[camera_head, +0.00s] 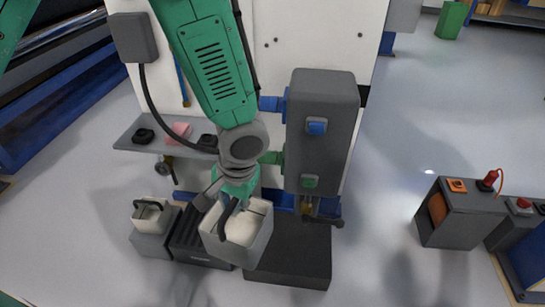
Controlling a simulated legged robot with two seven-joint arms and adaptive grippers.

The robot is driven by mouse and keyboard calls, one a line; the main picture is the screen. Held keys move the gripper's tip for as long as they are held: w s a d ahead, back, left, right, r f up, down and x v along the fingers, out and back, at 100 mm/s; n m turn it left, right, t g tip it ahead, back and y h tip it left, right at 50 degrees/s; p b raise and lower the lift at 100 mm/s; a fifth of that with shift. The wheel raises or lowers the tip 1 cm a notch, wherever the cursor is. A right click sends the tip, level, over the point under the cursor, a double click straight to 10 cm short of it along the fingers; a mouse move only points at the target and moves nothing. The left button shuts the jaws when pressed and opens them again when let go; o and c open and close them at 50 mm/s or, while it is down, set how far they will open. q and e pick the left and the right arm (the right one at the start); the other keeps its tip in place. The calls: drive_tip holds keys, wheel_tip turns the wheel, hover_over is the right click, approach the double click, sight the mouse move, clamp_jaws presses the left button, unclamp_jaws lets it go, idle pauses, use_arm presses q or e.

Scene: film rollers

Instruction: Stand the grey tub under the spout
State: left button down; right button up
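The grey tub (255,250) is a light, square-sided, open-topped container with a pale inside and a dark handle. It is slightly tilted, between a ribbed black stand (197,240) and a black platform (292,262). My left gripper (226,207) is over its top left side and appears shut on its handle; the fingers partly hide the grip. The spout (308,207), a small brass tap with a dark lever, hangs under a grey box to the tub's right, above the platform. My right gripper is not in view.
The grey box (322,130) with blue and green buttons is fixed to a white panel (330,40). A shelf (135,133) holds small black and pink items. A smaller handled container (150,216) stands left. A dark grey unit (455,225) stands right; floor between is clear.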

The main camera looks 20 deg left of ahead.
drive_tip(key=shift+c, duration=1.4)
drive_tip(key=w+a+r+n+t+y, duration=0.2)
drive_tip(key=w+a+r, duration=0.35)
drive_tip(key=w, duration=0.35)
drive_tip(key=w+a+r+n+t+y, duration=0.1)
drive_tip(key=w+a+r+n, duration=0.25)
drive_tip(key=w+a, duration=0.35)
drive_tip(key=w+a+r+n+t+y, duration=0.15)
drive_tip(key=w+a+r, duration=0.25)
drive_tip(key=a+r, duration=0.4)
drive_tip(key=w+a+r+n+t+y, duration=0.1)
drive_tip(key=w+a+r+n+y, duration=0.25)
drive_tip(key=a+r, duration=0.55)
use_arm(q)
drive_tip(key=w+d+r+m+t, duration=0.1)
drive_tip(key=w+d+r+m, duration=0.3)
drive_tip(key=d+r+m, duration=0.4)
drive_tip(key=d+r, duration=0.3)
drive_tip(key=d, duration=0.4)
drive_tip(key=shift+w+d+h, duration=0.2)
drive_tip(key=shift+h, duration=0.1)
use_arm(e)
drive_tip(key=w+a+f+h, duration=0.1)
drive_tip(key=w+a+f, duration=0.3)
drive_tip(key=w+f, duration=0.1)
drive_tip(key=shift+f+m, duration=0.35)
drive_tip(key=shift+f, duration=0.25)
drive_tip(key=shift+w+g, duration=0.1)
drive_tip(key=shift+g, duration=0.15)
